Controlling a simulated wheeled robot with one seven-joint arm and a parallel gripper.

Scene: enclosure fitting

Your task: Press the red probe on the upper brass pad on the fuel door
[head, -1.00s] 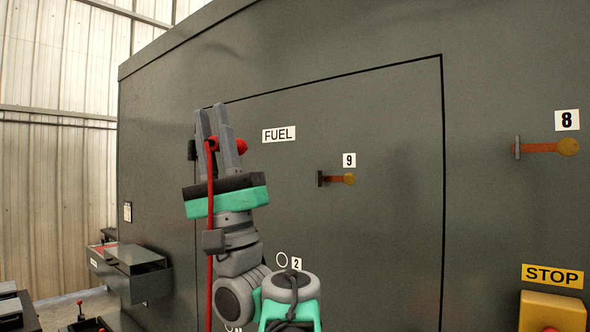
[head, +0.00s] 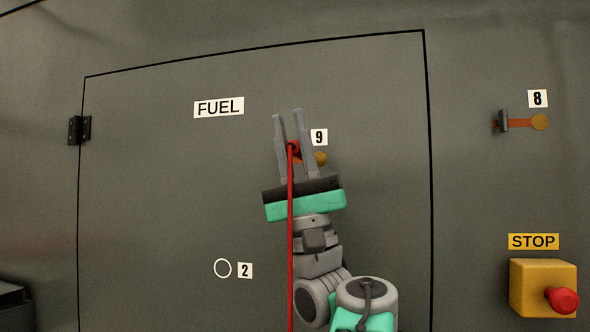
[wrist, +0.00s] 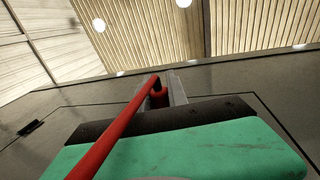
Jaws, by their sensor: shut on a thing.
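The fuel door (head: 160,190) is a grey panel with a FUEL label (head: 219,107). The upper brass pad (head: 321,159), under the number 9 tag (head: 319,137), is a small round disc; its strip is mostly hidden behind my gripper. My gripper (head: 288,113) points up in front of the door, shut on the red probe (head: 293,148). The probe and its red cable also show in the wrist view (wrist: 157,95). In the head view the probe overlaps the area just left of the pad; I cannot tell the gap to the door.
Right of the door are another brass pad (head: 540,122) tagged 8 and a yellow STOP box (head: 541,288) with a red button.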

